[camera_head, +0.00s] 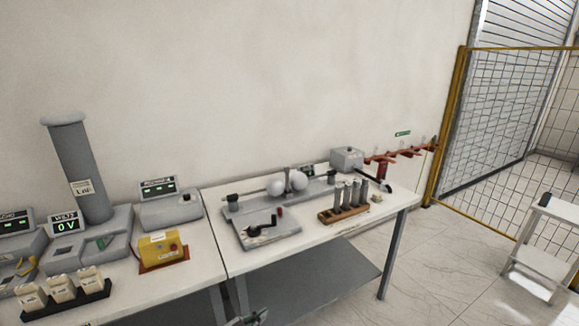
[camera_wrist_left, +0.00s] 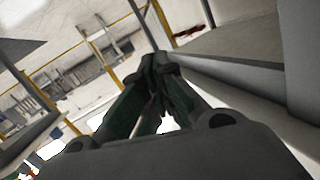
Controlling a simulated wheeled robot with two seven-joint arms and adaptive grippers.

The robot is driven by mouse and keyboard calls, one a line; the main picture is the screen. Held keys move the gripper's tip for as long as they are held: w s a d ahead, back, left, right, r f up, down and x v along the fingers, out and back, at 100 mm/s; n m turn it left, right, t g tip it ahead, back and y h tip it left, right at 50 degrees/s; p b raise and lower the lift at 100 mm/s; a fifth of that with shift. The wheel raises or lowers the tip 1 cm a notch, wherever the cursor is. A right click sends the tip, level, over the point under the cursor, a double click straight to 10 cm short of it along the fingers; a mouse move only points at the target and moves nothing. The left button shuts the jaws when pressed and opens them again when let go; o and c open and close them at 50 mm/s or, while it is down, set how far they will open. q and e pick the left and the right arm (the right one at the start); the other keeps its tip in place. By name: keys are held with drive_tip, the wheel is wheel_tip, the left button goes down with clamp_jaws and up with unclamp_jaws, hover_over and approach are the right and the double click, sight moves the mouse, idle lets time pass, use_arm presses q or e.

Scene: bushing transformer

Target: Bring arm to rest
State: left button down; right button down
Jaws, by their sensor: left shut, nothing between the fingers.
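My left gripper (camera_head: 252,318) shows only as a small part at the bottom edge of the head view, in front of the table and below its top. In the left wrist view its two dark green fingers (camera_wrist_left: 160,98) meet at the tips, shut with nothing between them. A grey slab-like surface (camera_wrist_left: 245,50) lies close on the right in that view. My right gripper is in neither view.
The white table (camera_head: 210,250) bears a grey column (camera_head: 80,170), a yellow box (camera_head: 160,248), a sphere device (camera_head: 285,183) and a wooden rack of cylinders (camera_head: 343,214). A lower shelf (camera_head: 310,280) sits beneath. A white step stool (camera_head: 540,245) stands right; floor between is clear.

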use_arm(q)
drive_tip(key=s+a+f+n+g+y, duration=0.25)
drive_tip(key=s+a+f+y, duration=0.3)
drive_tip(key=s+f, duration=0.7)
drive_tip(key=s+a+f+n+g+y, duration=0.1)
drive_tip(key=s+a+f+n+y, duration=0.4)
drive_tip(key=s+f, duration=0.75)
drive_tip(key=s+a+f+g, duration=0.1)
drive_tip(key=s+f+g, duration=0.1)
drive_tip(key=s, duration=0.8)
drive_tip(key=s+a+f+n+g, duration=0.1)
drive_tip(key=s+f, duration=0.4)
drive_tip(key=s, duration=0.6)
drive_tip(key=s+a+f+g+y, duration=0.1)
drive_tip(key=s+a+f+g, duration=0.2)
drive_tip(key=s, duration=0.7)
drive_tip(key=shift+s+a+f+g, duration=0.15)
drive_tip(key=shift+s+f+g, duration=0.2)
drive_tip(key=shift+f+g, duration=0.3)
